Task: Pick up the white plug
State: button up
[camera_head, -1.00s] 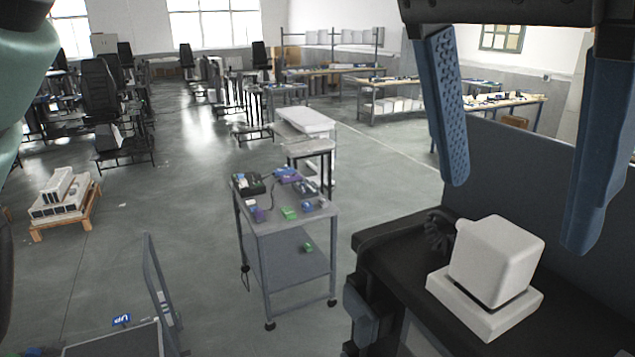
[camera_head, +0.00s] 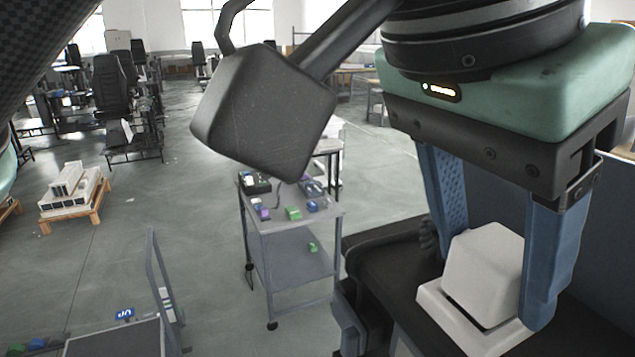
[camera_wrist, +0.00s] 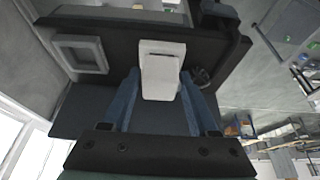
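The white plug (camera_head: 484,268) is a rounded white block on a wider white base (camera_head: 440,310), on the black bench top at the lower right of the head view. In the wrist view the plug (camera_wrist: 162,72) lies between my fingertips. My gripper (camera_head: 496,284) points down with its two blue fingers astride the plug, one on each side. In the wrist view the fingers (camera_wrist: 160,80) are spread and come close to the plug's sides; contact cannot be made out. The lower left finger is partly hidden behind the plug.
A white square frame (camera_wrist: 80,54) with a grey recess is on the bench beside the plug in the wrist view. A dark blue panel (camera_head: 605,225) stands behind the bench. A grey trolley (camera_head: 290,222) with small coloured parts stands left of the bench, with open floor around it.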

aim_at(502, 245)
jog(key=shift+d, duration=0.4)
jog(key=c, duration=0.4)
jog(key=shift+w+a, duration=0.1)
jog(key=c, duration=0.4)
notch_tip(502, 245, up, 10)
jog(key=shift+f+p, duration=0.2)
jog(key=shift+p, duration=0.15)
jog(key=shift+c, duration=0.2)
jog(key=shift+f, duration=0.1)
